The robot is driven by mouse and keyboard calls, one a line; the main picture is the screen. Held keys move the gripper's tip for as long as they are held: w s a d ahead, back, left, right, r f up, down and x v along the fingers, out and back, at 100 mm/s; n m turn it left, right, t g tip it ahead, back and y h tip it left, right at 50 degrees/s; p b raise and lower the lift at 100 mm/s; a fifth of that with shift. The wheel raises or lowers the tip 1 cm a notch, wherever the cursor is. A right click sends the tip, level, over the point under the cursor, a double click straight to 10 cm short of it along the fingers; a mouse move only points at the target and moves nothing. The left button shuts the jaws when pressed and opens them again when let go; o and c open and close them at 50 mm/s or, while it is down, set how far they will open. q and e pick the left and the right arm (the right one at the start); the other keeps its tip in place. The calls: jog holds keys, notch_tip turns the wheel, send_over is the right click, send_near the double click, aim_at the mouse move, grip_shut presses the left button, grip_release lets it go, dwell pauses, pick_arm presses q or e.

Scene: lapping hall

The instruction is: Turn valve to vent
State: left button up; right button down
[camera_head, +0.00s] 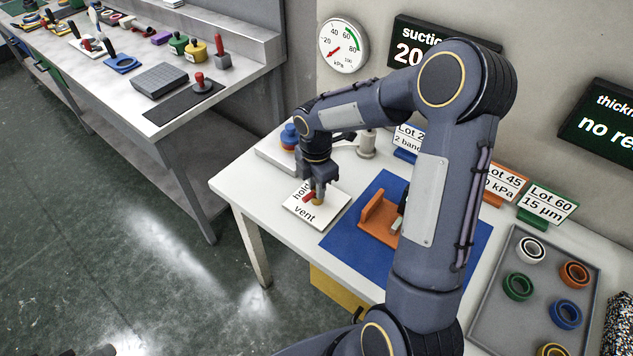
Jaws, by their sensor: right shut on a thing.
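The valve is a small brass body (318,201) with a red handle (308,197). It stands on a white plate (335,207) marked "hold" above and "vent" below. The red handle sticks out to the left, between the two words. My right gripper (319,190) reaches down from above and is shut on the valve handle. Its fingers hide part of the handle and the valve top. My left gripper cannot be made out.
A suction gauge (344,45) and a dark suction display (408,55) hang on the wall behind. A blue mat (345,243) with an orange bracket (377,222) lies right of the plate. A grey tray (489,318) of coloured rings stands further right. My right arm covers the middle.

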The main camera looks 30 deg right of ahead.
jog(key=shift+r+n, duration=0.1)
jog(key=shift+n, duration=0.7)
jog(key=c, duration=1.3)
grip_release()
jog(key=shift+o, duration=0.2)
notch_tip(320, 180, up, 8)
jog(key=shift+f, duration=0.1)
